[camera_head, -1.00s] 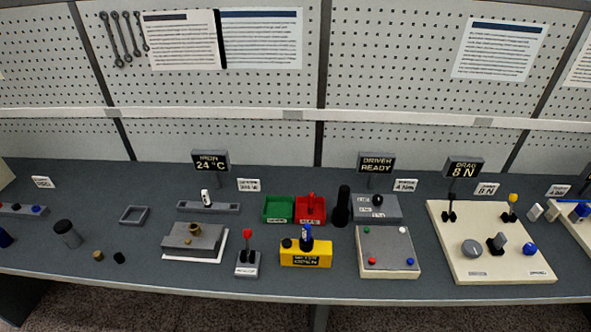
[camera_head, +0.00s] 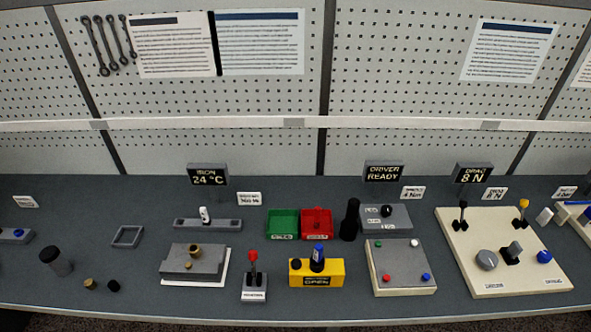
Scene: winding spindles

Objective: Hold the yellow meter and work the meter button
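The yellow meter (camera_head: 335,267) stands on the dark bench near its front edge, right of centre. Its front carries a dark display that reads "OPEN". A blue-topped knob or plug (camera_head: 318,259) stands upright on top of it. A round black knob (camera_head: 296,264), which may be the meter button, sits at its top left. Neither of my grippers is in view.
A grey stand with a red-tipped lever (camera_head: 253,284) is close left of the meter. A panel with coloured buttons (camera_head: 402,265) is close right. Green (camera_head: 283,224) and red (camera_head: 317,223) bins and a black cylinder (camera_head: 350,220) stand behind. The bench's front strip is clear.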

